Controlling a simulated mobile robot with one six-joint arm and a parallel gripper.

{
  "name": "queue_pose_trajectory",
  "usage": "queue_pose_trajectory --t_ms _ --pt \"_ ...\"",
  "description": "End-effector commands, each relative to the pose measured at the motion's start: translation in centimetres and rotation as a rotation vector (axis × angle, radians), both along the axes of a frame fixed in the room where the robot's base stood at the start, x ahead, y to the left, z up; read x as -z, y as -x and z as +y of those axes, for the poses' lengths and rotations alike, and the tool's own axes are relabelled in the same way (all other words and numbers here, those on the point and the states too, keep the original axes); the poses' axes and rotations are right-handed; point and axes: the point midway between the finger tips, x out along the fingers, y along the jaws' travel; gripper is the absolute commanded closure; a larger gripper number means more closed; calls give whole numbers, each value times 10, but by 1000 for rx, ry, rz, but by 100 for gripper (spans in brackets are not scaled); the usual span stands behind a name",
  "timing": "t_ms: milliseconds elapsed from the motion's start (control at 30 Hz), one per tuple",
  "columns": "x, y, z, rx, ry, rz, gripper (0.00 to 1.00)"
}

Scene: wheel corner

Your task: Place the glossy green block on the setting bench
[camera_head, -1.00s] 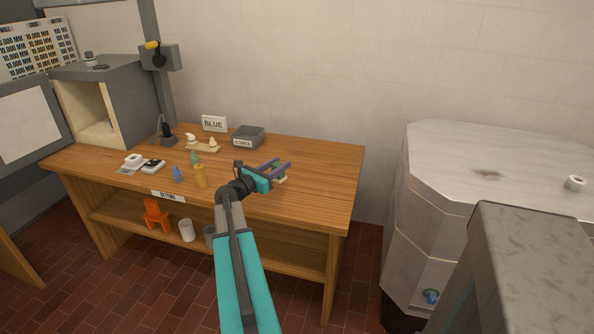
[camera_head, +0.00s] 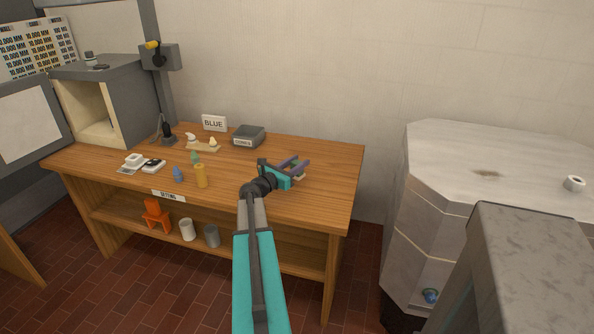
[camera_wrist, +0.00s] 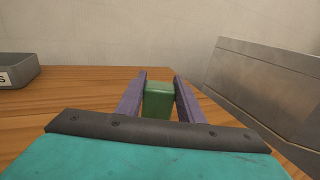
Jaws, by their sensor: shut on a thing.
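The glossy green block (camera_wrist: 158,100) is between the two purple fingers of my gripper (camera_wrist: 160,98) in the wrist view. The fingers are shut on it. In the head view my gripper (camera_head: 296,166) is over the right part of the wooden bench (camera_head: 325,165), and the block is mostly hidden there by the fingers. The bench carries a "SETTING" label (camera_head: 168,196) on its front edge. I cannot tell whether the block touches the bench top.
A grey tray (camera_head: 249,137) and a "BLUE" sign (camera_head: 214,123) stand at the back of the bench. A yellow cylinder (camera_head: 201,176), a blue piece (camera_head: 178,174) and a green piece (camera_head: 195,157) stand left of my gripper. The bench's right end is clear.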

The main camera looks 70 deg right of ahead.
Motion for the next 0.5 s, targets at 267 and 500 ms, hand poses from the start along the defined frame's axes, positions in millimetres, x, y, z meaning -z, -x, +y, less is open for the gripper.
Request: queue_pose_trajectory --t_ms 267,500 --pt "26 0 0 0 -1 2 90" --pt "30 0 0 0 1 0 90"
